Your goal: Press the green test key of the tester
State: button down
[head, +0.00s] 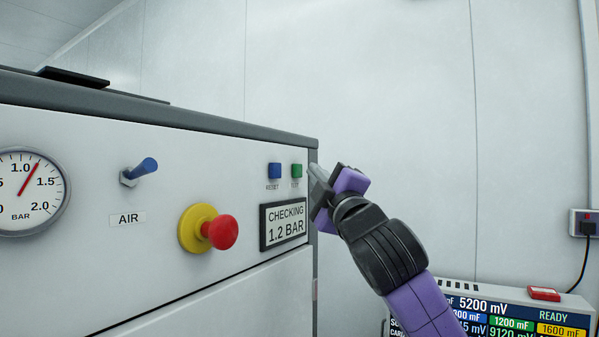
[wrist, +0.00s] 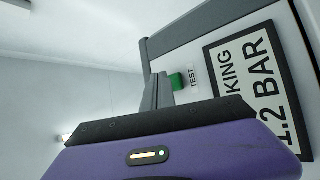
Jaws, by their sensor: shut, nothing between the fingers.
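The green test key (head: 297,170) sits at the upper right of the tester's white front panel (head: 95,265), above the label TEST. In the wrist view the green key (wrist: 177,81) shows just beyond the fingertips. My gripper (head: 315,172) is shut and empty, with its fingertips just right of the key in the head view. A narrow gap shows there; I cannot tell how far the tips stand from the panel. The display (head: 284,225) below the key reads CHECKING 1.2 BAR.
A blue RESET key (head: 274,170) is close left of the green key. A red stop knob (head: 222,232) on a yellow collar sticks out further left. A blue AIR lever (head: 145,168) and a pressure gauge (head: 30,190) follow. A second instrument (head: 520,310) stands lower right.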

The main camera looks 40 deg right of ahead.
jog(key=s, duration=0.1)
jog(key=s+d, duration=0.1)
jog(key=s, duration=0.2)
jog(key=shift+s+d, duration=0.25)
jog(key=shift+d, duration=0.1)
dwell(0.8)
